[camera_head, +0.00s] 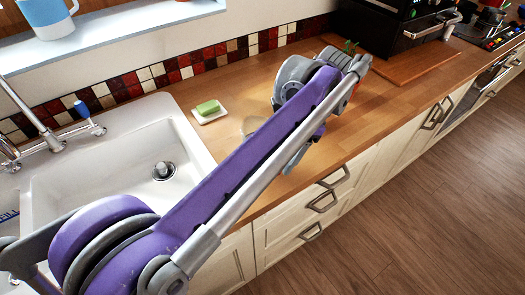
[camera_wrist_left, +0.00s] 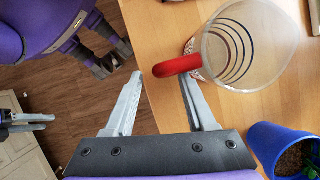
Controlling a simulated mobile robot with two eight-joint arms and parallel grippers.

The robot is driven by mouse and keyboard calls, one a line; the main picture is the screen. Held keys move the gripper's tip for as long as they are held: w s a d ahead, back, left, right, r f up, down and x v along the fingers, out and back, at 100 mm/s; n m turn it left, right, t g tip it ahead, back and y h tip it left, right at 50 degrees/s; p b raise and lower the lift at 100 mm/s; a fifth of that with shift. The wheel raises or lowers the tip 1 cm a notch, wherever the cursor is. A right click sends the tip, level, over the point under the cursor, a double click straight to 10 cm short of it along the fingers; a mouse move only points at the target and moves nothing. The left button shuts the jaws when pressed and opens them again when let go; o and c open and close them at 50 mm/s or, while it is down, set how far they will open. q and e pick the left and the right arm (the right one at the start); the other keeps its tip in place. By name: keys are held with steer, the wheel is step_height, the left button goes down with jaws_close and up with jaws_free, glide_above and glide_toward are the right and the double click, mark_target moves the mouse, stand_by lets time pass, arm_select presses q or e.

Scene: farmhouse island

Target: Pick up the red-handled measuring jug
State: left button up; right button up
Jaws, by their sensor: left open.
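The measuring jug (camera_wrist_left: 262,50) is clear glass with dark stripes. It stands on the wooden counter (camera_wrist_left: 160,25) in the left wrist view. Its red handle (camera_wrist_left: 178,66) points towards my left gripper (camera_wrist_left: 162,76). The gripper is open and empty, with the handle's outer end at the gap between its fingertips. The right finger reaches close under the handle; I cannot tell if they touch. What appears to be my right gripper (camera_wrist_left: 30,122) is at the left wrist view's left edge.
A blue plant pot (camera_wrist_left: 275,145) stands beside the jug, close to my right finger. In the head view, a green soap on a white dish (camera_head: 209,118) and a sink (camera_head: 110,160) lie left of my arm. A cutting board (camera_head: 410,64) lies further back.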

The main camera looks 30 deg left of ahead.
arm_select(q)
steer(key=x, duration=0.2)
steer(key=shift+s+a+f, duration=0.1)
steer(key=shift+s+f, duration=0.05)
steer(key=shift+f, duration=0.1)
jaws_close()
stand_by(1.2)
